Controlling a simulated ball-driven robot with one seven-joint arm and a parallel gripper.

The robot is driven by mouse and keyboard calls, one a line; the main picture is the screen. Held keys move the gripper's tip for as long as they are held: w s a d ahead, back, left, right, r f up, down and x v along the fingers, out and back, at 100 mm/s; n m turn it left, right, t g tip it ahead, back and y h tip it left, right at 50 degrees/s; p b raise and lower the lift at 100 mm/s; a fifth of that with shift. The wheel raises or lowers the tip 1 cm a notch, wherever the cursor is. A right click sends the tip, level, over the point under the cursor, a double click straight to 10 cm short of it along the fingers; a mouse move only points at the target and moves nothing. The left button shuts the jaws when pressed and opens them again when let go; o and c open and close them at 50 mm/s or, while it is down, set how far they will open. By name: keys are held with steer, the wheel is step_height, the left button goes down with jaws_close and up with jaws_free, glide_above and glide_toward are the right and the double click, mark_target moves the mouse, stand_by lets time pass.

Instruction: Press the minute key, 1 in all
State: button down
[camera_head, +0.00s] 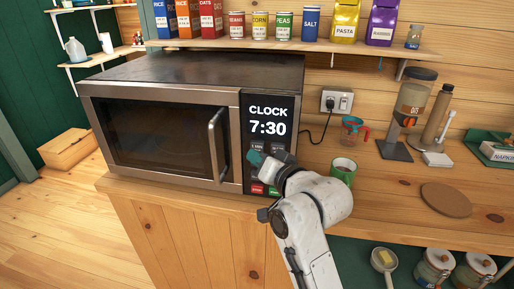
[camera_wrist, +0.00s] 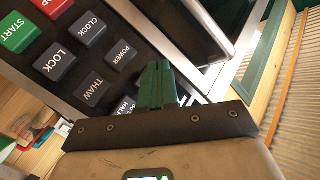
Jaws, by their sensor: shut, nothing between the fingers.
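The microwave (camera_head: 160,135) stands on the wooden counter with its door shut. Its black control panel shows CLOCK 7:30 on the display (camera_head: 268,120). A row of small dark keys sits just under the display; the left one (camera_head: 257,146) has lettering too small to read surely. My gripper (camera_head: 253,157) is shut and empty, its green fingertips in front of the panel's upper left keys. In the wrist view the shut fingers (camera_wrist: 157,68) partly cover a key (camera_wrist: 126,104). The minute key cannot be surely read there. I cannot tell whether the fingertips touch the panel.
The wrist view shows the LOCK (camera_wrist: 56,61), CLOCK (camera_wrist: 90,28), POWER (camera_wrist: 121,54), THAW (camera_wrist: 90,91) and green START (camera_wrist: 20,32) keys. The door handle (camera_head: 217,145) stands out left of the panel. A green mug (camera_head: 343,170) stands right of my gripper.

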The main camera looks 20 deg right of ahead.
steer(key=shift+w+d, duration=0.1)
steer(key=shift+w, duration=0.05)
steer(key=shift+w+d, duration=0.15)
steer(key=shift+w, duration=0.05)
stand_by(0.3)
steer(key=shift+w+d, duration=0.25)
steer(key=shift+w, duration=0.05)
stand_by(0.7)
steer(key=shift+s+a+p, duration=0.15)
steer(key=shift+p, duration=0.2)
steer(key=shift+s+a, duration=0.35)
steer(key=shift+s, duration=0.15)
steer(key=shift+p, duration=0.3)
steer(key=s+a, duration=0.1)
steer(key=s, duration=0.1)
steer(key=s+a+p, duration=0.1)
steer(key=s+a, duration=0.1)
stand_by(0.3)
stand_by(0.6)
